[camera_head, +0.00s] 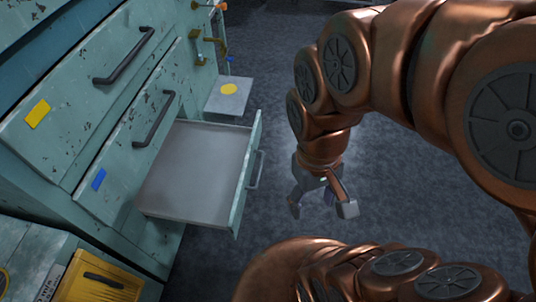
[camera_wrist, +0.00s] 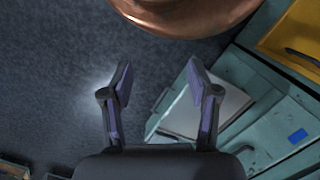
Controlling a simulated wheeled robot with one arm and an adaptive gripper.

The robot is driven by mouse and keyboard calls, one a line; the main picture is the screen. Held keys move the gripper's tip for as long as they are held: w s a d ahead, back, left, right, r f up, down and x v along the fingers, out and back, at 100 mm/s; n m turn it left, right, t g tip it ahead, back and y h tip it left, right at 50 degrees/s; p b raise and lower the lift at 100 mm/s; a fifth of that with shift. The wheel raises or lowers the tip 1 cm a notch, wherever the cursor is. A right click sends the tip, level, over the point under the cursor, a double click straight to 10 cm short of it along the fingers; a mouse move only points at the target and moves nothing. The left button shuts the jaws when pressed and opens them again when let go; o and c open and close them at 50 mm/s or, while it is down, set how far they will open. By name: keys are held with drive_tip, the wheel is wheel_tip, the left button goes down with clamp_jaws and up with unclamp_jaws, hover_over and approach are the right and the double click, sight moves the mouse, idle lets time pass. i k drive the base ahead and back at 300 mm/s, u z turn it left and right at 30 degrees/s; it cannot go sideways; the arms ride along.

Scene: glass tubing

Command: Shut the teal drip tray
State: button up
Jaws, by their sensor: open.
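The teal drip tray (camera_head: 248,190) is a shallow drawer with a bare grey inside, pulled well out of the worn teal cabinet in the head view. Its front carries a dark bar handle (camera_head: 256,169) facing my arm.
Two shut drawers with bar handles (camera_head: 125,58) (camera_head: 154,119) are on the cabinet. A pale plate with a yellow dot (camera_head: 229,90) and brass fittings (camera_head: 200,47) are behind the tray. A yellow panel (camera_head: 100,278) is at lower left. The grey floor right of the tray is clear.

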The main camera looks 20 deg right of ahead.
sight(200, 173)
drive_tip(key=k, duration=1.25)
drive_tip(key=u, duration=0.6)
drive_tip(key=i, duration=0.45)
drive_tip(key=u, duration=0.7)
drive_tip(key=i, duration=0.65)
drive_tip(key=z, duration=0.65)
drive_tip(key=i, duration=0.85)
drive_tip(key=z, duration=0.9)
